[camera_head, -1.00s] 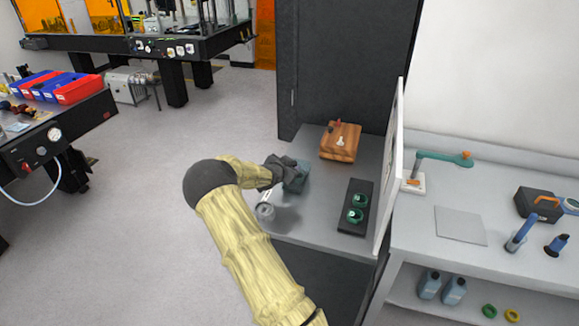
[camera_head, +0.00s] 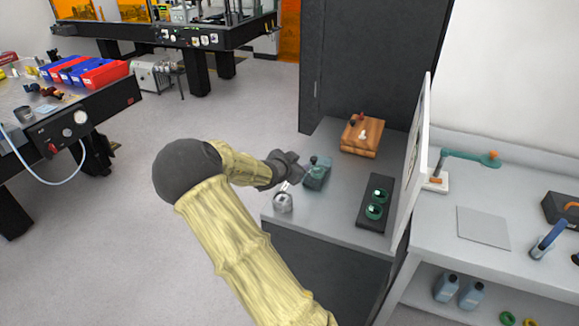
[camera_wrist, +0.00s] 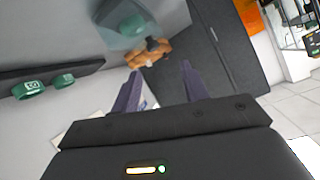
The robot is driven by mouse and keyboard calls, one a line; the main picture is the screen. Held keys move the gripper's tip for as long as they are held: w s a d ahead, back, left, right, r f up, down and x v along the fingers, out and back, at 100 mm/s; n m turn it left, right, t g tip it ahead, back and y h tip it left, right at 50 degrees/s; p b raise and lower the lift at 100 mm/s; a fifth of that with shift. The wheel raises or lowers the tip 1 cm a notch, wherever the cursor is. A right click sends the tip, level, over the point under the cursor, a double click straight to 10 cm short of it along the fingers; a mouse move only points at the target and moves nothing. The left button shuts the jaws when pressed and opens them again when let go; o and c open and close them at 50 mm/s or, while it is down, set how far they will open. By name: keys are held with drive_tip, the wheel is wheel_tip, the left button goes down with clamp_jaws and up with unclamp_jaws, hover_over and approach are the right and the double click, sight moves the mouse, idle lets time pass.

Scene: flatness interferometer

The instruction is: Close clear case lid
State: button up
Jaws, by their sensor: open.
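A small blue-green case (camera_head: 317,173) stands on the grey bench top, left of the black holder. In the wrist view a translucent bluish case (camera_wrist: 122,14) with a green piece showing through it is at the top edge, partly cut off. I cannot tell how far its lid stands open. My gripper (camera_head: 292,177) is just left of the case in the head view, with a small gap showing. In the wrist view my gripper (camera_wrist: 160,82) has its two fingers spread with nothing between them.
A wooden box (camera_head: 361,138) stands behind the case. A black holder (camera_head: 374,226) with two green rings lies to the right, beside an upright white panel (camera_head: 413,165). A small metal cup (camera_head: 283,203) stands at the bench's front left edge. Open floor lies left.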

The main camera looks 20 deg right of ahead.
drive_tip(key=v, duration=0.5)
drive_tip(key=shift+s+a+r, duration=0.15)
drive_tip(key=shift+r, duration=0.05)
drive_tip(key=s+a+f+n+g+y, duration=0.3)
drive_tip(key=s+a+f+n+y, duration=0.25)
drive_tip(key=s+a+y, duration=0.45)
drive_tip(key=s+a+r+n, duration=0.1)
drive_tip(key=s+a+n, duration=0.1)
drive_tip(key=s, duration=0.3)
drive_tip(key=s+a+r+n+g, duration=0.1)
drive_tip(key=s+r+n, duration=0.1)
drive_tip(key=s+n, duration=0.2)
drive_tip(key=s+a+r+n+g, duration=0.1)
drive_tip(key=s+a+n, duration=0.1)
drive_tip(key=s, duration=0.5)
drive_tip(key=shift+s+a+r+n, duration=0.3)
drive_tip(key=shift+a+r+n, duration=0.1)
drive_tip(key=shift+n, duration=0.15)
